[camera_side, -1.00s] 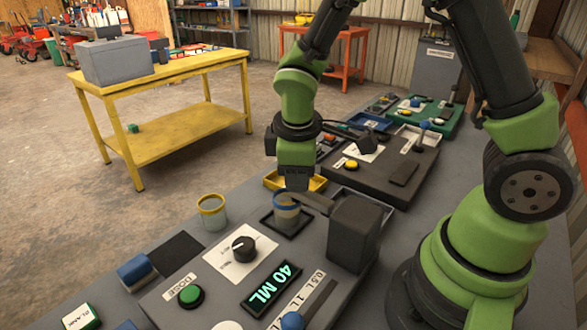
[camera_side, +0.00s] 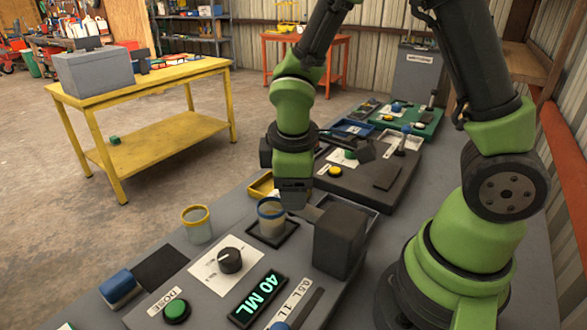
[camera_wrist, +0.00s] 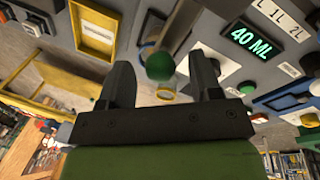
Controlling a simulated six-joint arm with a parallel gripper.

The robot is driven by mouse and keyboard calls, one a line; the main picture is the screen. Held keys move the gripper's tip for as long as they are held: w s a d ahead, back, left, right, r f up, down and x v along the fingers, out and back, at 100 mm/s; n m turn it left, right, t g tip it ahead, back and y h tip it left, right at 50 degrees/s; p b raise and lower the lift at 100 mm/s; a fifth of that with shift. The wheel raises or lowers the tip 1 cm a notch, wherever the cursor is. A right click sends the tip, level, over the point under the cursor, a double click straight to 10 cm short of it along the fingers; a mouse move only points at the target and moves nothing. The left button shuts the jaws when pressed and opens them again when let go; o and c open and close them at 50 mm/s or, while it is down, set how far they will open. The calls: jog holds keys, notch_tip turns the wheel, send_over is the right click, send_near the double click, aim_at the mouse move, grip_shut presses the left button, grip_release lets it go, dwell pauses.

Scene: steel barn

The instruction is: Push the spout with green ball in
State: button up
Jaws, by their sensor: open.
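The spout (camera_side: 310,213) is a dark bar reaching left from a dark grey block (camera_side: 340,242) on the dosing panel. In the wrist view a green ball (camera_wrist: 160,66) shows between my gripper's fingers, at the end of the dark spout (camera_wrist: 181,27). In the side view the ball is hidden by my gripper (camera_side: 294,204), which is low at the spout's free end, beside and above a clear blue-banded cup (camera_side: 271,218). My gripper, also in the wrist view (camera_wrist: 163,84), is open with fingers on either side of the ball. I cannot tell whether they touch it.
A yellow-rimmed cup (camera_side: 197,224) stands left of the panel. A dark knob (camera_side: 230,260), a green button (camera_side: 176,307) and a "40 ML" display (camera_side: 257,299) are in front. Another panel with a yellow button (camera_side: 335,171) lies behind.

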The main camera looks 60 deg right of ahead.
notch_tip(320, 180, up, 9)
jog(key=s+a, duration=0.1)
jog(key=shift+a+r, duration=0.15)
jog(key=shift+a, duration=0.1)
jog(key=n, duration=0.1)
jog(key=w+n+g, duration=0.1)
jog(key=n, duration=0.1)
jog(key=shift+d, duration=0.3)
jog(key=n, duration=0.3)
jog(key=w+n+g, duration=0.1)
jog(key=shift+d, duration=0.25)
jog(key=f+n, duration=0.2)
jog(key=f, duration=0.1)
jog(key=f+n+g+y, duration=0.1)
jog(key=f+n, duration=0.1)
jog(key=f, duration=0.1)
jog(key=d+f+n, duration=0.1)
jog(key=f+n, duration=0.1)
jog(key=f, duration=0.1)
jog(key=shift+s+f, duration=0.35)
jog(key=shift+f, duration=0.05)
